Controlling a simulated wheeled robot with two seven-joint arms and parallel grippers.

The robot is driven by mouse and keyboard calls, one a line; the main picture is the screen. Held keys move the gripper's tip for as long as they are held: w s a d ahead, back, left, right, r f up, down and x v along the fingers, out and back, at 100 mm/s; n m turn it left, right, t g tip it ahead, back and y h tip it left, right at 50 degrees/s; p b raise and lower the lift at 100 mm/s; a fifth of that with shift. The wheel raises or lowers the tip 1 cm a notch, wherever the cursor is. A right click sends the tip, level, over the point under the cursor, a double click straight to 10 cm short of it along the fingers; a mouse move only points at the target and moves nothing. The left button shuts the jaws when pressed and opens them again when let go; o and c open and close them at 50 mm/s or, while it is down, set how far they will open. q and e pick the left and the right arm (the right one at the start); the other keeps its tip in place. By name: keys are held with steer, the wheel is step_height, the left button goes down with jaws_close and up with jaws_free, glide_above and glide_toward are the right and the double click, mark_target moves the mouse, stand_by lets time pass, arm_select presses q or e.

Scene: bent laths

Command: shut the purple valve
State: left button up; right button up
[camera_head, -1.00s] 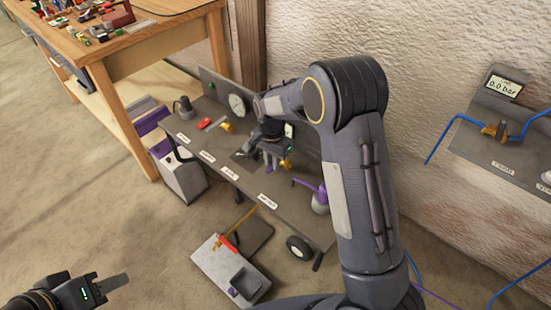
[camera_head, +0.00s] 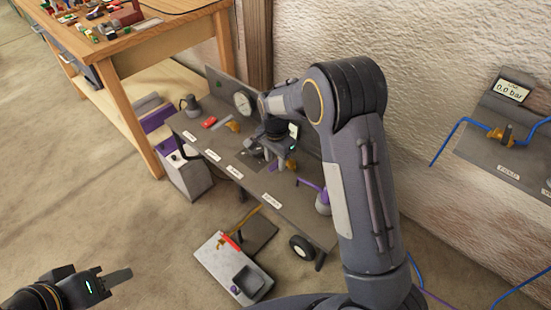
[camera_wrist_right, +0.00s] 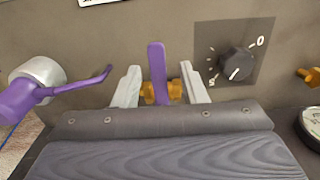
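The purple valve has a flat upright purple lever (camera_wrist_right: 157,75) on a brass body (camera_wrist_right: 175,90), seen in the right wrist view. In that view my right gripper (camera_wrist_right: 162,88) is open, with one pale finger on each side of the lever and a visible gap on both sides. In the head view my right gripper (camera_head: 268,150) is over the grey bench panel, and the valve is mostly hidden by it. My left gripper (camera_head: 118,278) is at the lower left, away from the bench; its fingers show edge-on, so I cannot tell their opening.
A second purple handle (camera_wrist_right: 80,88) on a grey cylinder is left of the valve. A black dial (camera_wrist_right: 237,63) is to its right, and a gauge (camera_wrist_right: 312,122) at the right edge. A grey cart (camera_head: 232,262) stands on the floor. A wall panel (camera_head: 500,160) is at the right.

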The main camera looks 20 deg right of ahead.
mark_target(275, 164)
step_height(275, 164, up, 8)
steer(key=shift+p, duration=0.45)
steer(key=shift+f, duration=0.1)
stand_by(0.4)
